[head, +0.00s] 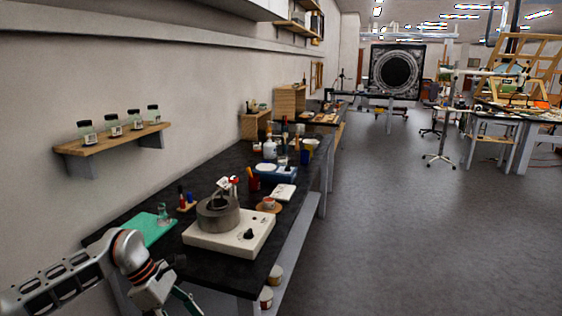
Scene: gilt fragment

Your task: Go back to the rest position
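My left arm comes in from the left at the bottom. My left gripper (184,298) is only partly visible at its end, low in front of the near end of the dark workbench (225,272), and is cut off by the bottom edge. I cannot tell whether its fingers are open or shut, and I see no object in it. My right arm and gripper are not in view.
On the bench are a white hotplate (232,236) with a grey round vessel (217,212), a green mat (148,229), a small orange dish (269,205) and several bottles. A wall shelf (112,138) holds jars. The floor (400,240) on the right is clear.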

